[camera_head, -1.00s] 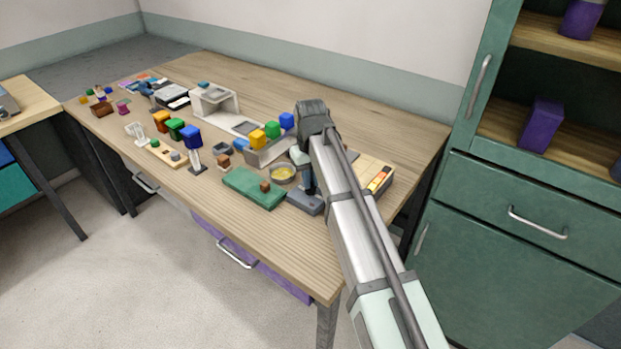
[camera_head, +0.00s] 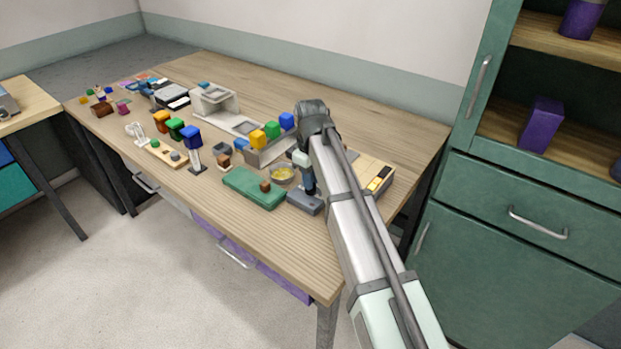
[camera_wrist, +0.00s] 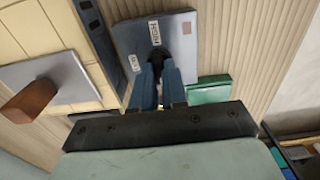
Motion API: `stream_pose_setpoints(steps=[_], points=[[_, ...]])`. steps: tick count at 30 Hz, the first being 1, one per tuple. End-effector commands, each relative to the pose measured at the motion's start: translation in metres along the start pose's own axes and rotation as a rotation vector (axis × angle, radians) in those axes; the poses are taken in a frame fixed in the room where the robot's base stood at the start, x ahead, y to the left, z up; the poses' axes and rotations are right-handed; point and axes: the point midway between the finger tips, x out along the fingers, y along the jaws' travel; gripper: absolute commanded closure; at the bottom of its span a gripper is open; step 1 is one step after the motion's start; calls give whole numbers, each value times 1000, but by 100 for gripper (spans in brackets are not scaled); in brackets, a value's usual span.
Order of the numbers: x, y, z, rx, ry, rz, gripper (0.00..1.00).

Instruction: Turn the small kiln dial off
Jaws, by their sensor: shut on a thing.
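The grey dial box (camera_head: 306,202) sits near the front right of the table, in front of the kiln. In the wrist view its flat face (camera_wrist: 183,48) carries printed labels, one reading HIGH, and a small dull red square. The dark dial knob (camera_wrist: 155,58) is on this face, between my blue fingertips. My gripper (camera_wrist: 158,76) is shut on the knob; the fingers hide part of it. In the head view my gripper (camera_head: 309,183) reaches down to the box. The pale kiln (camera_head: 374,172) stands behind and right of it, partly hidden by my arm; its slots look yellowish and dark.
A brown knob on a grey plate (camera_wrist: 62,82) is beside the box in the wrist view. The table's front strip is clear.

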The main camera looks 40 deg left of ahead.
Motion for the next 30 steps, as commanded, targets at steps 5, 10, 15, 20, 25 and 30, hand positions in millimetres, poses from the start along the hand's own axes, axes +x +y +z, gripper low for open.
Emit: stream_pose_setpoints(steps=[5, 10, 15, 20, 25, 30], points=[[0, 0, 0, -5, 1, 1, 100], [0, 0, 0, -5, 1, 1, 100], [0, 0, 0, -4, 1, 1, 72], [0, 0, 0, -3, 0, 0, 62], [0, 0, 0, -3, 0, 0, 62], [-9, 0, -1, -3, 1, 1, 62]])
